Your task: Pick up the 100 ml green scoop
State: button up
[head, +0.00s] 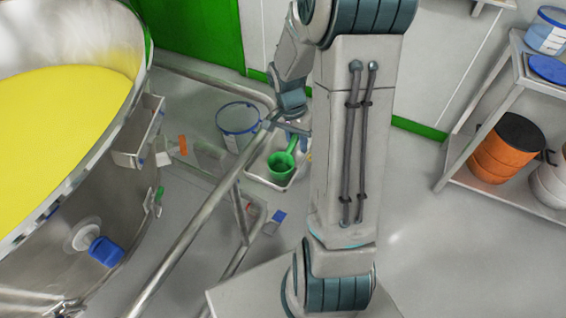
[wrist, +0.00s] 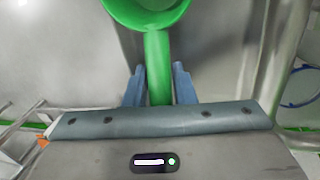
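The green scoop (head: 282,165) has a round cup and a straight handle. In the head view it appears over a pale tray (head: 258,167) at the picture's middle; I cannot tell whether it still touches the tray. In the wrist view the scoop (wrist: 158,62) points its handle down between my fingers, with the cup at the top edge, partly cut off. In the head view my gripper (head: 294,130) is small and partly hidden.
A blue-rimmed tub (head: 237,120) stands just behind the tray. A metal rail (head: 205,207) runs diagonally in front, beside the large vessel with yellow contents (head: 70,105). A shelf rack (head: 480,120) at right holds an orange bucket (head: 500,155). Floor right of my arm is clear.

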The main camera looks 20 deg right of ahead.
grip_shut()
jog(key=shift+r, duration=0.1)
